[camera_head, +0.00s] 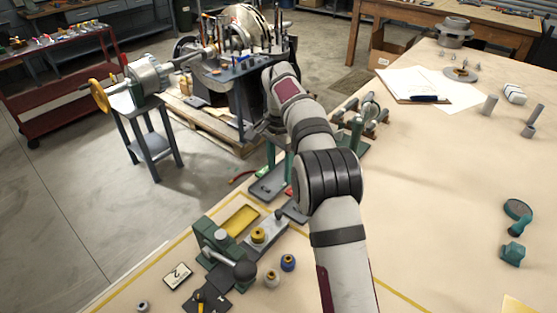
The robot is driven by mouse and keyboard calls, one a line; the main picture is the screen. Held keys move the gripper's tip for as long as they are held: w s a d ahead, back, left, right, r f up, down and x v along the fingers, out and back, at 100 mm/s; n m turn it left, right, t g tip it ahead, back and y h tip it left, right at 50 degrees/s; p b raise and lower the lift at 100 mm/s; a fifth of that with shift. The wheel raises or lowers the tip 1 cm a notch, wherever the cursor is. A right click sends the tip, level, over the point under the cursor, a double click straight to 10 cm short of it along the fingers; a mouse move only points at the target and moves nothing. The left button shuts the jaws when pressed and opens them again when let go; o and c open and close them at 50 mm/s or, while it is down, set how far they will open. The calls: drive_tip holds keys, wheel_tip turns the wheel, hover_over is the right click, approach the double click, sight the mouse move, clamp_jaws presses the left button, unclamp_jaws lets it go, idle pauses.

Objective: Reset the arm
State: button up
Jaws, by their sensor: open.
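My arm, white and grey with dark bands and dark red patches, rises from the bottom edge and reaches up and left across the workbench (455,190). Its far end bends down near the bench's far left edge. My gripper (257,130) is small and dark there, partly hidden against the dark machine stand behind it. It is open, and I see nothing held in it. Its fingertips are hard to make out.
A green clamp fixture (212,240), yellow tray (240,220), knobs and a card marked 2 (177,277) lie left of my arm. A roller fixture (368,112) stands right of it. A clipboard (412,84) and teal parts (513,252) lie farther right. The right-centre bench is clear.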

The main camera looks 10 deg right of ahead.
drive_tip(key=s+r+n, duration=0.1)
drive_tip(key=s+r, duration=0.2)
drive_tip(key=s, duration=0.4)
drive_tip(key=s+r+n+y, duration=0.1)
drive_tip(key=s+r, duration=0.2)
drive_tip(key=s, duration=0.5)
drive_tip(key=s+r+n, duration=0.1)
drive_tip(key=s+r, duration=0.2)
drive_tip(key=s, duration=0.4)
drive_tip(key=s+f+n, duration=0.1)
drive_tip(key=s+f, duration=0.2)
drive_tip(key=s, duration=0.6)
drive_tip(key=s+f+n, duration=0.1)
drive_tip(key=s+f, duration=0.2)
drive_tip(key=s, duration=0.6)
drive_tip(key=shift+d+f+y, duration=0.15)
drive_tip(key=shift+f+y, duration=0.15)
drive_tip(key=shift+y, duration=0.1)
